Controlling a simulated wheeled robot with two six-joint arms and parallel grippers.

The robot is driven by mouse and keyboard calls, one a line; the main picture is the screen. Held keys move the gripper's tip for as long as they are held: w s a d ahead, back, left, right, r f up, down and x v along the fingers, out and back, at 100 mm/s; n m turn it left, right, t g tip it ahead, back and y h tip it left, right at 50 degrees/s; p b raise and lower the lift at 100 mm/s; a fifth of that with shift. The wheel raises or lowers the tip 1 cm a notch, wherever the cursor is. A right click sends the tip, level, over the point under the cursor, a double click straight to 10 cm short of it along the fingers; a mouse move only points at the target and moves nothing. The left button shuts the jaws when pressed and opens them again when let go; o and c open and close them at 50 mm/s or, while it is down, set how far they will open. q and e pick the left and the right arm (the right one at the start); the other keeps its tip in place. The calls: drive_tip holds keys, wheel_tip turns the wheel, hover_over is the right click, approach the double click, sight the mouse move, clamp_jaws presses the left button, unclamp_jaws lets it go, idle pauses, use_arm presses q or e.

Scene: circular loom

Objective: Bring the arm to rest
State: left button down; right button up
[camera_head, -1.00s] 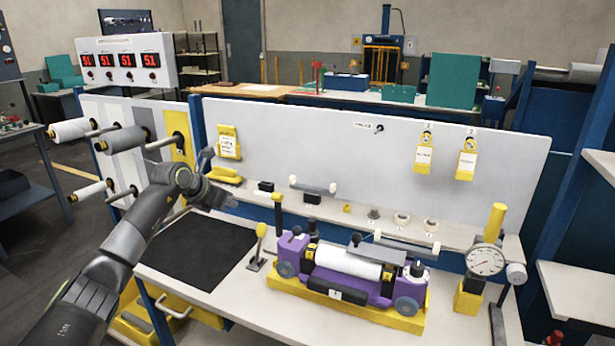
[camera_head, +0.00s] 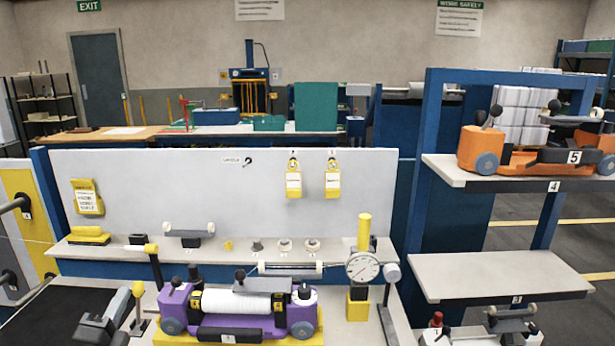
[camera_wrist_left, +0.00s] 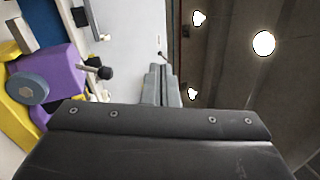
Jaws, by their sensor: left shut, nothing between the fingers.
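My left gripper (camera_head: 118,302) shows low at the left of the head view, above the black mat (camera_head: 60,312) and left of the purple machine unit (camera_head: 178,302). Its fingers are shut and hold nothing. In the left wrist view the closed fingers (camera_wrist_left: 162,85) point away from the camera, and the purple unit (camera_wrist_left: 55,72) with its grey wheel is at the left. Most of the left arm is below the frame. My right gripper is out of view.
The purple unit holds a white roll (camera_head: 235,302) on a yellow base. A dial gauge (camera_head: 362,267) stands to its right. A lever with a yellow knob (camera_head: 151,249) stands beside the gripper. A shelf rack (camera_head: 490,262) with an orange unit (camera_head: 490,148) is at the right.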

use_arm(q)
drive_tip(key=s+a+f+n+g+y, duration=0.2)
drive_tip(key=s+f+n+g+y, duration=0.25)
drive_tip(key=s+f+n, duration=0.3)
drive_tip(key=s+a+f+n+g+y, duration=0.25)
drive_tip(key=s+f+n+g, duration=0.35)
drive_tip(key=n, duration=0.3)
drive_tip(key=s+d+f+n+g+h, duration=0.2)
drive_tip(key=s+d+f+g+h, duration=0.25)
drive_tip(key=s, duration=0.55)
drive_tip(key=s+d+f+n+g+h, duration=0.1)
drive_tip(key=s+d+f+n+g, duration=0.15)
drive_tip(key=s+d+f, duration=0.6)
drive_tip(key=s+a+f+g, duration=0.1)
drive_tip(key=a+f, duration=0.1)
drive_tip(key=f, duration=0.9)
drive_tip(key=s+a+f+g, duration=0.1)
drive_tip(key=s+a+f, duration=0.1)
drive_tip(key=f, duration=0.9)
drive_tip(key=s+d+f, duration=0.1)
drive_tip(key=s+f, duration=1.3)
drive_tip(key=shift+d+f+g, duration=0.35)
drive_tip(key=shift+f+g, duration=0.05)
drive_tip(key=shift+g, duration=0.05)
